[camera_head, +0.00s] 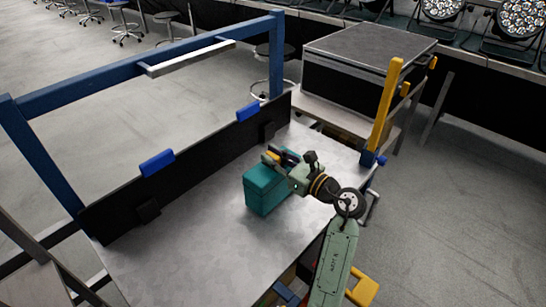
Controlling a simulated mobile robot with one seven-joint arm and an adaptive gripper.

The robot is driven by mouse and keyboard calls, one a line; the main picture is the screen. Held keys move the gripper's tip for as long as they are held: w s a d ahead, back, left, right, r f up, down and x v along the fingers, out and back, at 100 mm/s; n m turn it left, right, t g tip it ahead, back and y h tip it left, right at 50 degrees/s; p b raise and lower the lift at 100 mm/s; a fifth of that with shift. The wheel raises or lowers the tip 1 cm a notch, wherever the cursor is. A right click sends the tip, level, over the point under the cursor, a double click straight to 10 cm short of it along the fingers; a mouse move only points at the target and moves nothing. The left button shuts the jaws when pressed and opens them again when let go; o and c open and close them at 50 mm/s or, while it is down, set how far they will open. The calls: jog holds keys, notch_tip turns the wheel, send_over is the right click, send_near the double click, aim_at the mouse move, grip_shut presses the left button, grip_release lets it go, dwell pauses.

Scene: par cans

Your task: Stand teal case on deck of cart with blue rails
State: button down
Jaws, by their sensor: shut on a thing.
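The teal case (264,191) is upright over the grey metal deck (200,245) of the cart with blue rails (150,46). My gripper (281,160) is shut on the top of the case, coming in from the right. The fingers and the grip on the case are small and partly hidden by my wrist. I cannot tell whether the case's base touches the deck or hangs just above it.
A black panel (190,165) with blue clips runs along the deck's far left side. A yellow post (386,105) rises at the right corner. A large black case (360,65) stands beyond it. The near left deck is clear.

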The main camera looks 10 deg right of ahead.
jog(key=shift+f+b, duration=0.4)
jog(key=shift+b, duration=0.1)
jog(key=c, duration=1.8)
grip_release()
jog(key=o, duration=0.3)
jog(key=shift+f, duration=0.1)
jog(key=shift+s, duration=0.1)
jog(key=v, duration=1.2)
